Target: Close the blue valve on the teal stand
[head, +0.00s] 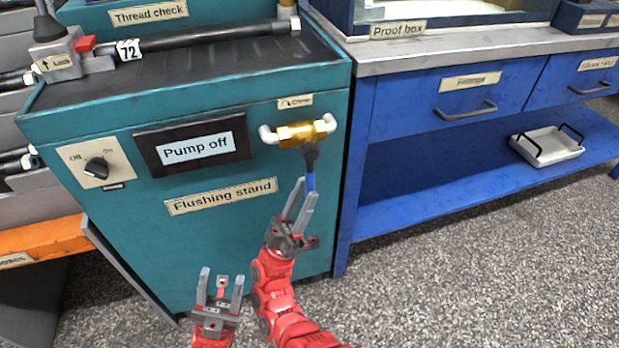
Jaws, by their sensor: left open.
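The blue valve is on the front of the teal stand (120,243), near its right edge. It has a brass body (296,133) on a horizontal white pipe, and a dark lever with a blue grip (310,182) that hangs down, across the line of the pipe. My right gripper (305,192) is at the lower end of the blue grip, its fingertips overlapping it in the picture. Whether they are clamped on it I cannot tell. My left gripper (221,277) is open and empty, low in front of the stand, its fingers pointing up.
The stand's front also has a "Pump off" display (198,149) and a black knob (97,168). A hose (205,37) lies on its top. A blue bench (410,104) with a white tray (546,146) on its shelf stands at right. The floor in front is clear.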

